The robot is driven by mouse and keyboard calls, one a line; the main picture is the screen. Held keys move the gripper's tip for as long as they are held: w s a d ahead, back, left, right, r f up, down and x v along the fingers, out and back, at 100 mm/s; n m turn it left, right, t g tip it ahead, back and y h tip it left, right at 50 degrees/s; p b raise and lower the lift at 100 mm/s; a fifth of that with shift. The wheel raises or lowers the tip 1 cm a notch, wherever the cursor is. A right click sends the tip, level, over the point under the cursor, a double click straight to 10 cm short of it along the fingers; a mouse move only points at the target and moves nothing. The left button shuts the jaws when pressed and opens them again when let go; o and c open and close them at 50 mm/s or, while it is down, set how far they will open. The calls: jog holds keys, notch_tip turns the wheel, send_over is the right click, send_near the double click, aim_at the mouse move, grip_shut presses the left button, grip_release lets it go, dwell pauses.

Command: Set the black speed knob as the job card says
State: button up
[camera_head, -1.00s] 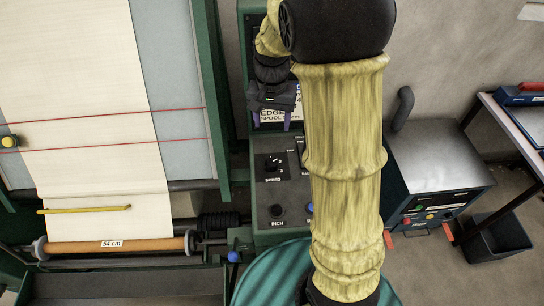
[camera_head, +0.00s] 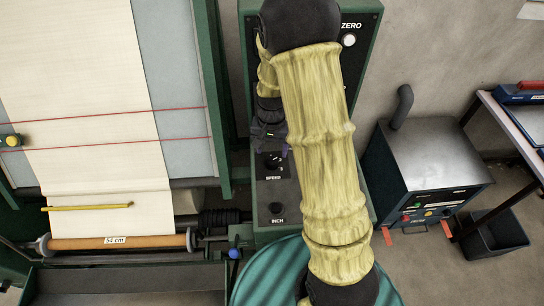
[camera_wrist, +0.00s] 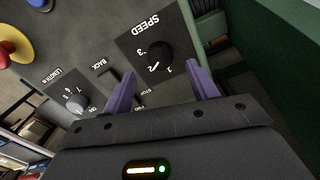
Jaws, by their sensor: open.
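The black speed knob (camera_wrist: 160,52) is on a dark plate marked SPEED with the numbers 1, 2 and 3 in the wrist view. Its exact setting is hard to read. It also shows in the head view (camera_head: 272,159), just below my gripper (camera_head: 270,146). In the wrist view my gripper (camera_wrist: 161,76) is open, with its two purple fingers on either side of the knob's near edge. Nothing is between them, and I cannot tell whether they touch the knob. No job card is readable now.
A LENGTH knob (camera_wrist: 77,103), a BACK switch (camera_wrist: 108,77) and red and blue buttons share the panel in the wrist view. The INCH button (camera_head: 277,208) is below the speed knob in the head view. A dark cabinet (camera_head: 430,165) stands to the right.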

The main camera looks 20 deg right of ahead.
aim_at(272, 160)
jog(key=shift+f+p, duration=0.4)
jog(key=shift+f, duration=2.35)
jog(key=shift+c, duration=0.2)
jog(key=c, duration=1)
